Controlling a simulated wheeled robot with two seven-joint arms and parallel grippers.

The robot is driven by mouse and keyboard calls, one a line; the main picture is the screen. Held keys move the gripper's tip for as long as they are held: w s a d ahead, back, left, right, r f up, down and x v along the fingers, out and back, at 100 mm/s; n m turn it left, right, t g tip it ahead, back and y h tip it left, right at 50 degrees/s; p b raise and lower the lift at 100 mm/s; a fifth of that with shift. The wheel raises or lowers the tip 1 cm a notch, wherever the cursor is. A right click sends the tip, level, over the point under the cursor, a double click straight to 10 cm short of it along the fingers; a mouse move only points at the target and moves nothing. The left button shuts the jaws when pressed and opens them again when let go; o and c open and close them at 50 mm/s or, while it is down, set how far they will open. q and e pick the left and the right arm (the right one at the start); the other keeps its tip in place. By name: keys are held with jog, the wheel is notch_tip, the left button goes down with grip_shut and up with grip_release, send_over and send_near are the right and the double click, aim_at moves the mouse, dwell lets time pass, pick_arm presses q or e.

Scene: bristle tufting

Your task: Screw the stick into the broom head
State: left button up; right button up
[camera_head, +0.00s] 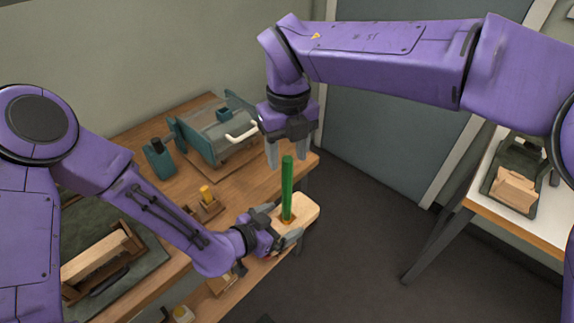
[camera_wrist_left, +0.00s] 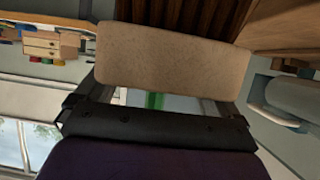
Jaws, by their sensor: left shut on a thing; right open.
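The broom head (camera_head: 306,211) is a pale wooden block with rounded corners. My left gripper (camera_head: 283,225) is shut on it near the table's right edge. The green stick (camera_head: 287,190) stands upright, with its lower end at a darker spot on the block's top; how deep it sits I cannot tell. My right gripper (camera_head: 287,154) is open and points down just above the stick's top, apparently not around it. In the left wrist view the broom head (camera_wrist_left: 170,58) fills the upper middle, with a bit of the green stick (camera_wrist_left: 154,100) behind it.
A small wooden block with a yellow peg (camera_head: 207,202) is left of the broom head. A second table (camera_head: 470,195) stands at right.

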aim_at(287, 171)
notch_tip(287, 171, down, 6)
jog(key=shift+r, duration=0.2)
grip_shut()
grip_release()
notch_tip(287, 171, up, 12)
dwell(0.6)
dwell(0.5)
